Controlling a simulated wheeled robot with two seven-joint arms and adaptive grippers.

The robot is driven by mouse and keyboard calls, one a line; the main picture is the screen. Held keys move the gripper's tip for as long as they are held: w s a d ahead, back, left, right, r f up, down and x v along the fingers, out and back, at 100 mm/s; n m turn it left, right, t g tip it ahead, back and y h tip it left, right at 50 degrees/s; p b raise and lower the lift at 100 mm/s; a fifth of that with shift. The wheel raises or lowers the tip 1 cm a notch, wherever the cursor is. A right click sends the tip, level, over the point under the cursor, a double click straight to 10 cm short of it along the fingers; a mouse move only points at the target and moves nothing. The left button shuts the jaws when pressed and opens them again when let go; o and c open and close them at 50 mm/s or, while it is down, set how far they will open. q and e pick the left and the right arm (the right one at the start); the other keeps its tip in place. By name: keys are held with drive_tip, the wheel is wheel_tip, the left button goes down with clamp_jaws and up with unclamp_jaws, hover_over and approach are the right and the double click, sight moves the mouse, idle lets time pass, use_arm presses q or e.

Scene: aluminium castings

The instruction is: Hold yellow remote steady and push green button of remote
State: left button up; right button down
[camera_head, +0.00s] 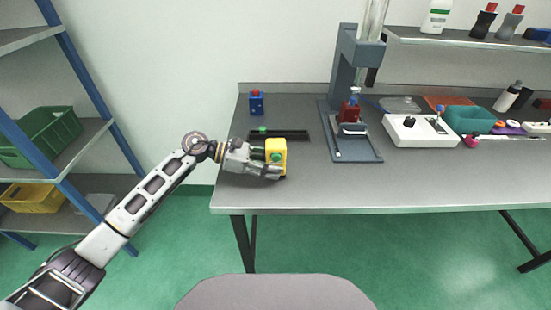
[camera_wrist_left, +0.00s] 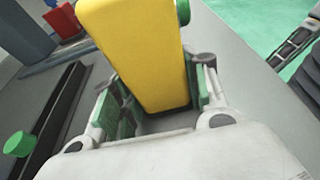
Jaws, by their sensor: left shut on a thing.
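The yellow remote (camera_head: 276,149) stands upright at the left front part of the grey workbench. A green button (camera_head: 276,158) shows on its front face. My left gripper (camera_head: 273,163) is shut on the remote, with its fingers on either side of it. The left wrist view shows the yellow body (camera_wrist_left: 140,50) between the green-padded fingers (camera_wrist_left: 160,105), and a bit of green at its upper right edge (camera_wrist_left: 183,12). The lower part of the remote is partly hidden by a finger. My right gripper is in neither view.
A dark slotted tray (camera_head: 290,135) with a green knob (camera_head: 262,130) lies behind the remote. A blue box with a red top (camera_head: 256,102) stands farther back. A press (camera_head: 350,130) stands to the right, beside a white box (camera_head: 418,131). The bench front between is clear.

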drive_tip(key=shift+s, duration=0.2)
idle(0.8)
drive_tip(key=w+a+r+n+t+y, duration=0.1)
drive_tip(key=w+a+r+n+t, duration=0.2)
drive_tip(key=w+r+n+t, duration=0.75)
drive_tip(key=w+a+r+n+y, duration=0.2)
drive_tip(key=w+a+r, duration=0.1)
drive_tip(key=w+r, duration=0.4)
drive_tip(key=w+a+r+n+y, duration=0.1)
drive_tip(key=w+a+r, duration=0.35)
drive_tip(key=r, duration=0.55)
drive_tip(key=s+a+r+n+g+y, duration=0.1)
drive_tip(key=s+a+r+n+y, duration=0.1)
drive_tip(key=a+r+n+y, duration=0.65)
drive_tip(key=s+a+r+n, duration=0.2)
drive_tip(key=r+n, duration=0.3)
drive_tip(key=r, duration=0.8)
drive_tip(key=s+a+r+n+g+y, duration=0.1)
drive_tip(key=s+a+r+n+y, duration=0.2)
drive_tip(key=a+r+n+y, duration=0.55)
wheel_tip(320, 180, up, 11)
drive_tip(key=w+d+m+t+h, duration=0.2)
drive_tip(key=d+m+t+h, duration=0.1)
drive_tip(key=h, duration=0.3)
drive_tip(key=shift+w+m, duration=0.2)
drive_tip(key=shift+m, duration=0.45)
